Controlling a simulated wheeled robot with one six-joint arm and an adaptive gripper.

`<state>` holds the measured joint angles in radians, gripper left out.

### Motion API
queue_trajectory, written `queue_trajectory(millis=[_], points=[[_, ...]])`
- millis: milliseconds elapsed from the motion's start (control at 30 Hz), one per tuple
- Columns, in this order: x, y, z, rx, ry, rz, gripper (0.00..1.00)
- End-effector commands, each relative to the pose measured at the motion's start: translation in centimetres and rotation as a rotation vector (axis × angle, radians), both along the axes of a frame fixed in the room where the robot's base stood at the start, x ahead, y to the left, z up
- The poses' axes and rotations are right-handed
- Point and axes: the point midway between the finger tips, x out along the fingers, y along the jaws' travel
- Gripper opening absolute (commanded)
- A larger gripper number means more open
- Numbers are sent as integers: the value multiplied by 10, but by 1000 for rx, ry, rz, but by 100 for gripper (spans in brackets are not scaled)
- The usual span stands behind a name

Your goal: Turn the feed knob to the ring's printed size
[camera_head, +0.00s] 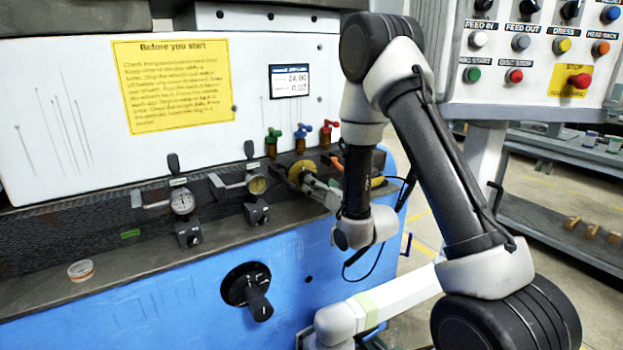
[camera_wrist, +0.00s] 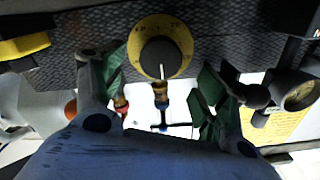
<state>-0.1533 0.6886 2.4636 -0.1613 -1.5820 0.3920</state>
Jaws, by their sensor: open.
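In the wrist view the black knob (camera_wrist: 161,57) sits on a round yellow dial (camera_wrist: 141,31) with small dark marks. Its white pointer line points toward the bottom of the picture. The marks are too small to read surely. My gripper (camera_wrist: 162,88) is open, with one finger to each side of the knob and nothing held. In the head view the yellow dial (camera_head: 300,173) is partly hidden by my gripper (camera_head: 315,186), which is close in front of it. A small ring (camera_head: 81,270) lies on the ledge at left; its print is not readable.
Dial gauges (camera_head: 182,201) stand on the ledge left of the knob. Coloured valves (camera_head: 300,136) stand behind it. A small display (camera_head: 289,81) seems to read 24.00. A button panel (camera_head: 540,50) stands at upper right.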

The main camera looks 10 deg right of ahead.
Motion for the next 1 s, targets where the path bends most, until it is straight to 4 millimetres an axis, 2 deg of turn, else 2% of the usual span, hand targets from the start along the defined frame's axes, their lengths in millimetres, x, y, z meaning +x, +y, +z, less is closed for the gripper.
queue_trajectory(millis=[300, 467, 700, 733, 900, 967, 1000], points=[[50, 16, 1, 1, -2, -1, 73], [60, 20, 0, 0, 0, -1, 73], [62, 20, 0, 0, 1, -1, 73], [62, 20, 0, 0, 1, -1, 71], [61, 20, 0, 0, 1, -1, 40], [61, 20, 1, 0, 1, -1, 29], [61, 20, 1, 0, 1, -1, 27]])
